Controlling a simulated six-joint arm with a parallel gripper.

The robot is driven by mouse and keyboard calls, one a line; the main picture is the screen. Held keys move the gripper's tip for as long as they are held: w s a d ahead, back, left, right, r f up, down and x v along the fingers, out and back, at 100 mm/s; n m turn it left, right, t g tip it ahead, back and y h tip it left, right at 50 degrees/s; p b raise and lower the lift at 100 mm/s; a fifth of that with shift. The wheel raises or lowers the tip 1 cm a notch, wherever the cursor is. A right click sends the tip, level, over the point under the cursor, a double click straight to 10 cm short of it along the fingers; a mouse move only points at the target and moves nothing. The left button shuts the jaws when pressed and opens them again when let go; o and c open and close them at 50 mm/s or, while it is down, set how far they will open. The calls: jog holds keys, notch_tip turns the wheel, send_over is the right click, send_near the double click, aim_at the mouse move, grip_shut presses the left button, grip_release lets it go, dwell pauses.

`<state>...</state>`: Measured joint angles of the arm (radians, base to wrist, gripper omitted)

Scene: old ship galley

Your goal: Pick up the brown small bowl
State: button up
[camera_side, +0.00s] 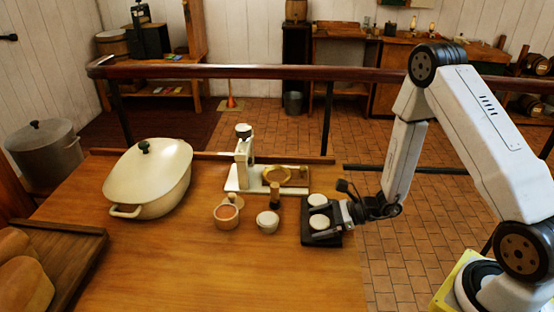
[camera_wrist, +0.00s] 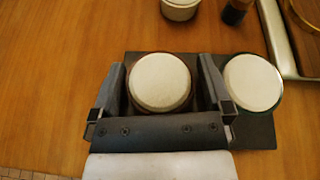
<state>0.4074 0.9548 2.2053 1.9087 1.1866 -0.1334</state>
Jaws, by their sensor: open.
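My gripper (camera_side: 334,216) is open at the dark tray, with its fingers on either side of a small round pale-topped vessel (camera_wrist: 160,82). That vessel has a thin brownish edge below its top in the wrist view, and it sits on the tray between the jaws. A second pale-topped vessel (camera_wrist: 252,83), with a greenish edge, stands to its right in that view, outside the jaws. A small vessel with an orange-brown inside (camera_side: 226,215) stands on the table at left, well away from my gripper. I cannot tell for certain which one is the brown small bowl.
The dark square tray (camera_wrist: 258,133) lies near the table's right edge. A cream cup (camera_side: 267,222), a dark bottle (camera_side: 275,194) and a white stand with a brass ring (camera_side: 243,170) are close by. A large lidded pot (camera_side: 150,180) stands left. The front middle table is clear.

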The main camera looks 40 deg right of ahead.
aim_at(320, 221)
dwell(0.4)
jog(key=c, duration=1.1)
jog(key=shift+o, duration=0.2)
jog(key=shift+r, duration=0.2)
jog(key=shift+r, duration=4.8)
